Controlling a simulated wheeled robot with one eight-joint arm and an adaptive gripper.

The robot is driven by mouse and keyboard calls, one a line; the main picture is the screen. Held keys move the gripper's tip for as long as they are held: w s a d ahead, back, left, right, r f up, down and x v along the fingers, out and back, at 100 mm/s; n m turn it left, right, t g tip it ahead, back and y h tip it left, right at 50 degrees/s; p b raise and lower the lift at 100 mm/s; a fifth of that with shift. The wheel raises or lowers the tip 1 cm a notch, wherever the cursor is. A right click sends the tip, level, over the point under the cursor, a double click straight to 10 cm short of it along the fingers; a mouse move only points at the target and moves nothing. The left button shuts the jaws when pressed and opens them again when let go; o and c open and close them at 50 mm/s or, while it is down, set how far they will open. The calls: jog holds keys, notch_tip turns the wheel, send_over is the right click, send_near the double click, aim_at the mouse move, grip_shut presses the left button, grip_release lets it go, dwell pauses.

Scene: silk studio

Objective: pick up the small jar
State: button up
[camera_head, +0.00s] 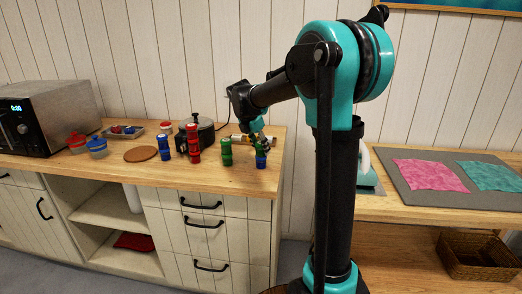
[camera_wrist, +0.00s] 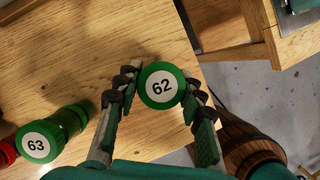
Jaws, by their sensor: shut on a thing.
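A small jar with a green lid marked 62 (camera_wrist: 161,87) is between the fingers of my gripper (camera_wrist: 160,97) in the wrist view. The fingers are shut on it from both sides, and its body is mostly hidden under the lid. In the head view my gripper (camera_head: 259,137) is at the right end of the wooden counter, over a blue and green jar (camera_head: 261,158). I cannot tell whether the held jar touches the counter. Another green jar marked 63 (camera_wrist: 52,137) stands to the left in the wrist view.
A green stack (camera_head: 226,153), a red stack (camera_head: 194,146) and a blue jar (camera_head: 164,146) stand left of my gripper. A microwave (camera_head: 48,116) stands far left. The counter's right edge (camera_head: 279,160) is close by.

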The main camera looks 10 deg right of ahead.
jog(key=shift+c, duration=1.1)
